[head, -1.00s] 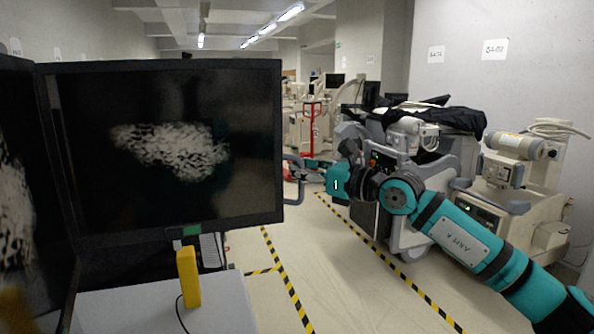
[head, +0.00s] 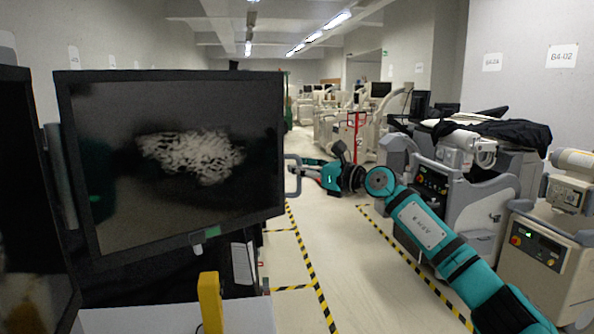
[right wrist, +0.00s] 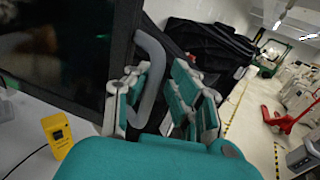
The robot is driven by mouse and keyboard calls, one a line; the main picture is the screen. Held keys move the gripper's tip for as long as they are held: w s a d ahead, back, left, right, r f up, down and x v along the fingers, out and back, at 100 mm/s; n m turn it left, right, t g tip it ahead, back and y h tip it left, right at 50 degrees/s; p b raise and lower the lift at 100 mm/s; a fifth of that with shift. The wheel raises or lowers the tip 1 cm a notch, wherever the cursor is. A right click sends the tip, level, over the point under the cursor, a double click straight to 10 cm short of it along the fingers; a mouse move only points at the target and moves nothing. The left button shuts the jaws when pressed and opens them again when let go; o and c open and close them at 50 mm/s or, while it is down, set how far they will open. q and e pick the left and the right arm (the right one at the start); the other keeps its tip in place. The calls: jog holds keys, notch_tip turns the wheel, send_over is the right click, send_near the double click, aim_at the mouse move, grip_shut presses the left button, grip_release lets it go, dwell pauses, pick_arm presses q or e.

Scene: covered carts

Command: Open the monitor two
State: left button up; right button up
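A dark monitor (head: 172,160) with a pale grainy patch on its screen stands at left centre in the head view. A grey curved handle (head: 296,176) sticks out from its right edge. In the right wrist view this handle (right wrist: 152,75) passes between the fingers of my right gripper (right wrist: 160,98). The fingers are apart, with a gap between the handle and the right-hand finger. The left-hand finger is close to the handle; I cannot tell whether it touches. My right gripper (head: 309,169) is small and partly unclear in the head view. My left gripper is not in view.
Another dark screen (head: 28,200) stands at the far left. A yellow box (head: 210,302) sits on the light surface below the monitor. Covered medical carts (head: 470,190) stand on the right. A floor aisle with black-yellow tape (head: 312,275) lies between, with a red pallet jack (head: 355,135) farther back.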

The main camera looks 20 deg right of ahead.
jog(key=shift+o, duration=1.3)
jog(key=shift+s+r, duration=0.45)
jog(key=shift+s, duration=0.35)
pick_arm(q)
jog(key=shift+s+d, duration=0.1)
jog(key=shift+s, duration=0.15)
pick_arm(e)
jog(key=v, duration=1.2)
jog(key=shift+s+a, duration=0.15)
jog(key=shift+a, duration=0.25)
jog(key=shift+r, duration=0.1)
